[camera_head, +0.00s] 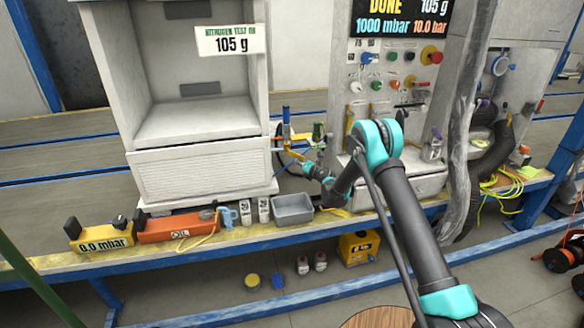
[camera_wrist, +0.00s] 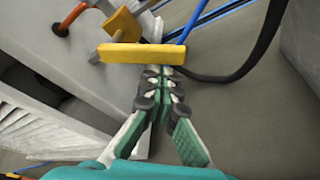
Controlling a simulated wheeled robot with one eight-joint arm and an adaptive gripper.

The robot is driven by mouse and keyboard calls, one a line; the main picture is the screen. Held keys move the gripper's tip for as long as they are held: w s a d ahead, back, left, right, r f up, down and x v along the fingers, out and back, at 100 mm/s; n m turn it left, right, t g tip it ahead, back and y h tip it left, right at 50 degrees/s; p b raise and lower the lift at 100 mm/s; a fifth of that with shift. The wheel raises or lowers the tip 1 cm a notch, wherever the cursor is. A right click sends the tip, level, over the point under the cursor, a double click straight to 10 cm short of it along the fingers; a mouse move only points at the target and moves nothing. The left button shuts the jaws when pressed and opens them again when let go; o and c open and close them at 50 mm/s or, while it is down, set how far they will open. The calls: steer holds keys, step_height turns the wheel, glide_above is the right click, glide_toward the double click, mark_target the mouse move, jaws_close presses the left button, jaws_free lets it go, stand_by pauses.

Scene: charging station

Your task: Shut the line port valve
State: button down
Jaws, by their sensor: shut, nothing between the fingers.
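The valve fitting with a yellow bar handle (camera_head: 296,154) sticks out from the right side of the white cabinet. In the wrist view the yellow bar (camera_wrist: 142,53) lies nearly level across the picture, with a second yellow block (camera_wrist: 122,24) behind it. A blue hose (camera_wrist: 190,25) and a black hose (camera_wrist: 262,55) run beside it. My gripper (camera_head: 305,164) is at the valve; in the wrist view its closed fingertips (camera_wrist: 162,74) are just below the bar's right half. I cannot tell whether they touch it. Nothing shows between the fingers.
The white cabinet (camera_head: 200,170) stands left of the valve and a control panel (camera_head: 395,75) stands right. A grey bin (camera_head: 292,209), an orange pump (camera_head: 175,229) and a yellow gauge box (camera_head: 102,240) sit along the bench front. A grey wrapped column (camera_head: 460,120) rises right of my arm.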

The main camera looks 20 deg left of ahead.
mark_target(301, 156)
steer(key=shift+w+d+r, duration=0.25)
steer(key=shift+d+r, duration=0.1)
steer(key=shift+r, duration=0.35)
steer(key=shift+w+d+r, duration=0.2)
steer(key=shift+d+r, duration=0.15)
steer(key=shift+r, duration=0.3)
steer(key=shift+w+d+r, duration=0.1)
steer(key=shift+w+r, duration=0.05)
steer(key=shift+r, duration=0.05)
